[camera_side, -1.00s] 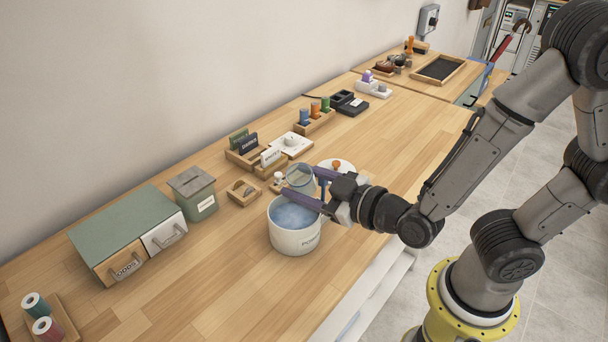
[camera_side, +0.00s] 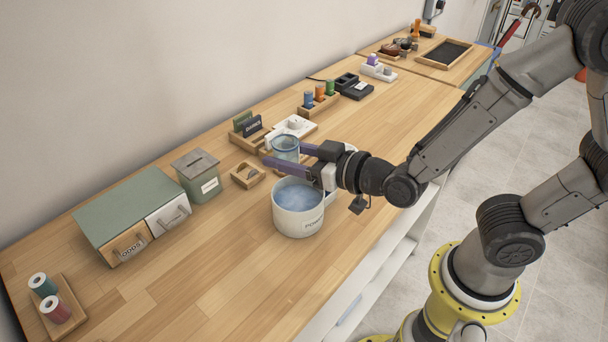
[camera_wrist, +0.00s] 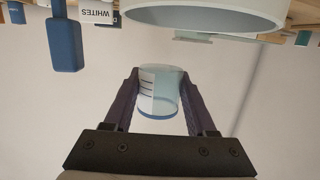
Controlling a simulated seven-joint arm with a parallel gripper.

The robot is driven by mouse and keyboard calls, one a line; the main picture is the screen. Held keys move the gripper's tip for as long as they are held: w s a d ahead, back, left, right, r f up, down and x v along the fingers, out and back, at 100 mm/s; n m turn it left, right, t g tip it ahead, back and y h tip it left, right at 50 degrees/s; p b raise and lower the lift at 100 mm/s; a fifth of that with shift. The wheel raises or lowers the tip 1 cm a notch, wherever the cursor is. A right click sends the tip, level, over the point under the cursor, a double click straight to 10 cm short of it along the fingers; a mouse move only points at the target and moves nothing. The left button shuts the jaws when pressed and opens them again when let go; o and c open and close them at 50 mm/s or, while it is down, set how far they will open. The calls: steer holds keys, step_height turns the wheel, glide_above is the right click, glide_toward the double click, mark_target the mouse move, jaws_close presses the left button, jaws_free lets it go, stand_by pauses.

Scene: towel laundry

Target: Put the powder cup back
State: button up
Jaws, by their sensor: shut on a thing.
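A clear cup with a bluish tint (camera_side: 286,148) is held between the purple fingers of my gripper (camera_side: 282,156). It also shows in the wrist view (camera_wrist: 158,92), with dark marks on a white patch on its side and a blue band at one end. My gripper is shut on it and holds it above the bench, just behind the tub.
A small wooden tray (camera_side: 247,175), a green slotted box (camera_side: 197,176) and a green drawer unit (camera_side: 130,222) stand to the left. Card holders (camera_side: 248,134) and a bottle rack (camera_side: 319,101) stand behind. The front left bench (camera_side: 205,285) is clear.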

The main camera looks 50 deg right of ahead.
steer(key=w+d+r, duration=0.3)
steer(key=w+r, duration=0.5)
steer(key=w, duration=0.3)
steer(key=w+d+f+m+h, duration=0.25)
steer(key=w+d+f, duration=0.25)
steer(key=d+f, duration=0.45)
steer(key=s+d+m+g+h, duration=0.1)
steer(key=s+d+m+h, duration=0.1)
steer(key=s, duration=0.6)
steer(key=s+d+m+g+h, duration=0.1)
steer(key=s+d+m+h, duration=0.1)
steer(key=s+h, duration=0.3)
steer(key=s+d+m+g+h, duration=0.2)
steer(key=s+m+h, duration=0.1)
steer(key=s, duration=0.9)
steer(key=shift+s+d+m+h, duration=0.25)
steer(key=shift+s+m+h, duration=0.1)
steer(key=shift+m, duration=0.1)
steer(key=shift+w, duration=0.1)
